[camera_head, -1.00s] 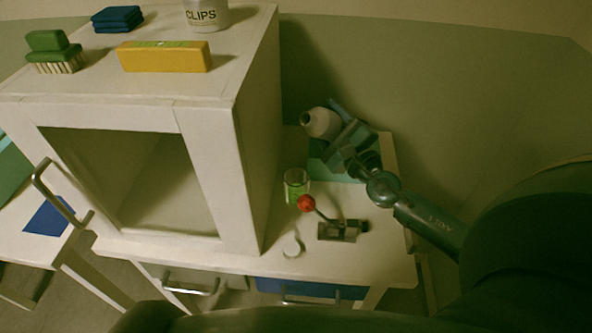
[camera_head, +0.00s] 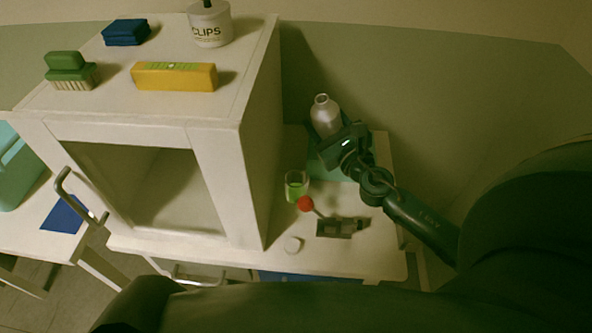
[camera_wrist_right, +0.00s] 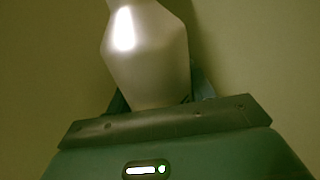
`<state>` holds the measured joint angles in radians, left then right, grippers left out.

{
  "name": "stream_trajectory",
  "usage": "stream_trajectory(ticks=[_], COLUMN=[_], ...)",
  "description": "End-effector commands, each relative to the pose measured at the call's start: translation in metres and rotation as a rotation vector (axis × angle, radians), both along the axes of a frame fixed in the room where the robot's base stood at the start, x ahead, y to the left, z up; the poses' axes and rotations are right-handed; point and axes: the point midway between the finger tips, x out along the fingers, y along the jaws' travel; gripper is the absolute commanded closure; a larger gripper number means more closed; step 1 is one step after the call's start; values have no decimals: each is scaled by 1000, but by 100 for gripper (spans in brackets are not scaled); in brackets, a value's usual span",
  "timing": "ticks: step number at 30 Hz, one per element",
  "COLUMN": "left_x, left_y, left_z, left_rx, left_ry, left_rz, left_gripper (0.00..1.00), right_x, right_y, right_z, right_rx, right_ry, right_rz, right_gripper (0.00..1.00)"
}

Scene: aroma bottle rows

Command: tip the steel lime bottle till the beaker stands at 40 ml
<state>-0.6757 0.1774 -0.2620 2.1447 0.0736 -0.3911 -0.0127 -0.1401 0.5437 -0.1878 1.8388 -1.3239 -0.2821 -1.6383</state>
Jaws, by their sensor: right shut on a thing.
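The steel bottle (camera_head: 325,116) stands almost upright, leaning slightly left, with its open mouth up, at the back of the worktop. My right gripper (camera_head: 343,140) is shut on its lower part; the bottle's grey body (camera_wrist_right: 150,65) fills the middle of the right wrist view above the gripper. The clear beaker (camera_head: 297,185) stands on the worktop, below and left of the bottle, with green liquid in its lower part. Its marks are too small to read. No stream shows between them. My left gripper is not in view.
A red ball on a lever (camera_head: 305,204) of a small metal fixture (camera_head: 340,228) stands just in front of the beaker. A white round cap (camera_head: 293,244) lies nearby. A white cabinet (camera_head: 255,170) walls off the left.

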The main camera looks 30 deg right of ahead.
Motion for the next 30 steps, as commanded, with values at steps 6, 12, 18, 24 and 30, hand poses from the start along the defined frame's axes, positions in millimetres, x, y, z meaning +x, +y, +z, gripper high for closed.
stream_trajectory(ticks=[6,12,18,24,30], left_x=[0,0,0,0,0], left_y=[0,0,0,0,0], left_z=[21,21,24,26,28], left_rx=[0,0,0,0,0], left_ry=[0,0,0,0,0], left_rz=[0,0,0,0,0], left_gripper=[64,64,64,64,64], right_x=[1,1,1,2,2], right_y=[-4,-5,-5,-6,-9], right_z=[7,4,5,1,6], right_rx=[185,214,242,310,308], right_ry=[44,50,58,74,73], right_rz=[0,0,0,1,1], right_gripper=[79,79,79,79,79])
